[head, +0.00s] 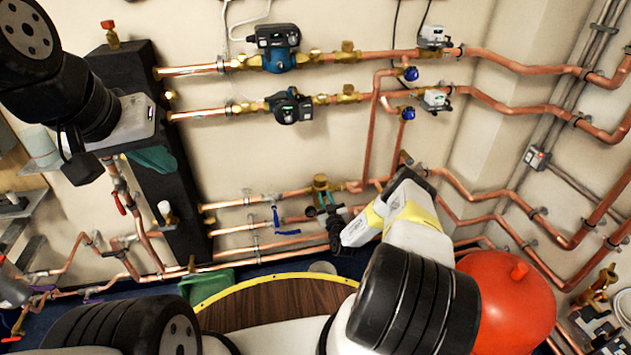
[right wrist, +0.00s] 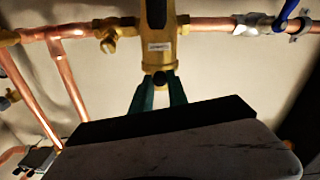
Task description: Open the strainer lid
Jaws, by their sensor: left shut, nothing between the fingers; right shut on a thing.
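The brass strainer (right wrist: 158,45) with a white label sits on the copper pipe in the right wrist view. In the head view it (head: 322,186) is on the lower pipe run, partly behind my right gripper (head: 333,220). In the right wrist view, my right gripper (right wrist: 159,92) has its green fingers closed around the small dark end at the bottom of the strainer, which I take to be the lid. The lid is mostly hidden between the fingers. My left gripper (head: 153,158) is shut and empty in front of the black cabinet, away from the strainer.
Copper pipes cross the wall around the strainer. A blue-handled valve (head: 277,222) is left of it. A red tank (head: 510,300) stands at lower right. A black cabinet (head: 185,215) and a green bin (head: 207,285) are at left. A round wooden top (head: 275,300) is in front.

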